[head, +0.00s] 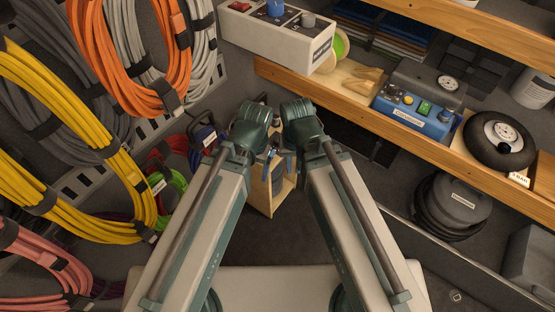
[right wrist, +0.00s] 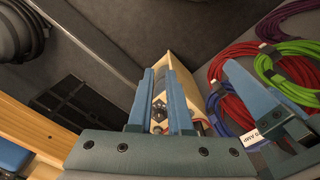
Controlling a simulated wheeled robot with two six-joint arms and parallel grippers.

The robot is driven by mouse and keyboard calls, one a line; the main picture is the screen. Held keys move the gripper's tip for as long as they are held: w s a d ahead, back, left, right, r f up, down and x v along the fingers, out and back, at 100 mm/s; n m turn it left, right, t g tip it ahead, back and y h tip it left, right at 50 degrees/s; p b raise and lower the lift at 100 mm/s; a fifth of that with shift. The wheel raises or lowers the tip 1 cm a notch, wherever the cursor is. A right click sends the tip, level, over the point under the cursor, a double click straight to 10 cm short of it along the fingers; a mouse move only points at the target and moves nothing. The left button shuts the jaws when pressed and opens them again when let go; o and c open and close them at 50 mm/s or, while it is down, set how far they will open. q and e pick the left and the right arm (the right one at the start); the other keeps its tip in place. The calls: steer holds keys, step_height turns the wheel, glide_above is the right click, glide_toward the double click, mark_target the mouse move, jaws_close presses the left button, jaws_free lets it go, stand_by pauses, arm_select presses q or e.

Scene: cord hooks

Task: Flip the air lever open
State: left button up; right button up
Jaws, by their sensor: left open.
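No part that I can clearly identify as the air lever shows. A white control box (head: 290,42) with a blue knob, a red button and a grey knob stands at the top of the head view.
A wooden box (head: 284,198) stands beyond my grippers, with small dark fittings partly visible. Coiled cords (head: 130,50) hang along the left wall. The shelf (head: 345,102) holds gloves and a black wheel (head: 499,140).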

steer(key=w+f+m+y+b, duration=0.1)
steer(key=w+f+m+b, duration=0.1)
steer(key=f+m+b, duration=0.1)
steer(key=w+f+m+t+y+b, duration=0.1)
steer(key=f+m+b, duration=0.3)
steer(key=m, duration=0.1)
steer(key=w+d+f+m+y+b, duration=0.1)
steer(key=w+f+m+b, duration=0.1)
steer(key=f+m+b, duration=0.1)
steer(key=shift+w+f+m+t+y, duration=0.3)
steer(key=shift+f+m, duration=0.15)
steer(key=shift+m, duration=0.15)
jaws_close()
steer(key=w+d+f+m+t+y+b, duration=0.3)
steer(key=w+f+m+b, duration=0.3)
steer(key=m+b, duration=0.4)
steer(key=m, duration=0.4)
steer(key=shift+w+d, duration=0.3)
steer(key=shift+d, duration=0.05)
steer(key=w+a+f+b, duration=0.5)
steer(key=w+a+b, duration=0.1)
steer(key=a, duration=0.2)
steer(key=shift+f, duration=0.4)
steer(key=shift+w, duration=0.1)
